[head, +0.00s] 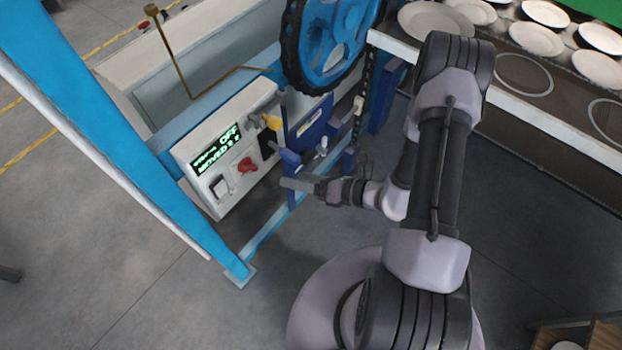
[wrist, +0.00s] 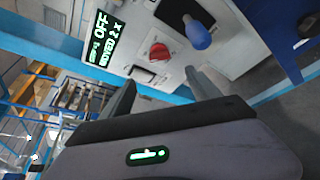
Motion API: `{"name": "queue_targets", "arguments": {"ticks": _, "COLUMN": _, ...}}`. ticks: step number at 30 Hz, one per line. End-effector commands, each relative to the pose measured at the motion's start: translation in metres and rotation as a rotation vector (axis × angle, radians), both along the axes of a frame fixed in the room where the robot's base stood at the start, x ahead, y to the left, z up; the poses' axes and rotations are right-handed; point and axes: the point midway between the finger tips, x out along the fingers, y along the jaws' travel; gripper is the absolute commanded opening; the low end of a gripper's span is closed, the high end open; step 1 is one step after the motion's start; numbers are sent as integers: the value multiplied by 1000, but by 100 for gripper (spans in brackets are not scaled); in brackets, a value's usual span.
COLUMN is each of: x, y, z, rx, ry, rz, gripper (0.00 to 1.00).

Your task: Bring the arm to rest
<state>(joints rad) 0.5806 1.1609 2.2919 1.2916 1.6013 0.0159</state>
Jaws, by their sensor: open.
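My arm (head: 440,170) reaches up from its base at the bottom right of the head view and bends down to the left. My gripper (head: 288,172) is just right of the white control panel (head: 205,150). In the wrist view my gripper (wrist: 163,88) shows two dark fingers spread apart. I see nothing between them. The panel has a lit green display (head: 216,147) reading OFF, a red knob (head: 247,165) and a pale switch (head: 221,188). The red knob also shows in the wrist view (wrist: 159,52), beyond the fingers and apart from them.
A blue handle (wrist: 197,32) sticks out of the panel. A large blue wheel (head: 330,40) with a black rim stands above. A rack with several white plates (head: 537,38) is at the upper right. A blue frame beam (head: 100,130) crosses the left. Grey floor (head: 130,290) is clear at lower left.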

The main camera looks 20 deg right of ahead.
Motion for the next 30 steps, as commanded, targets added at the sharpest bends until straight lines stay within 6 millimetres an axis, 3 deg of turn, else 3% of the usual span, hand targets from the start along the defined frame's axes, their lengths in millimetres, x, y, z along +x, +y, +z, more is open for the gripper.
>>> {"name": "queue_targets", "arguments": {"ticks": 6, "x": -20, "y": -24, "z": 9, "rx": 0, "ry": 0, "rz": -1, "gripper": 71}}
{"name": "queue_targets", "arguments": {"ticks": 22, "x": -20, "y": -22, "z": 15, "rx": -26, "ry": -30, "rz": 45, "gripper": 71}}
{"name": "queue_targets", "arguments": {"ticks": 26, "x": -25, "y": 6, "z": 53, "rx": -198, "ry": -220, "rz": 338, "gripper": 71}}
{"name": "queue_targets", "arguments": {"ticks": 30, "x": -63, "y": 41, "z": 93, "rx": -522, "ry": -524, "rz": 811, "gripper": 71}}
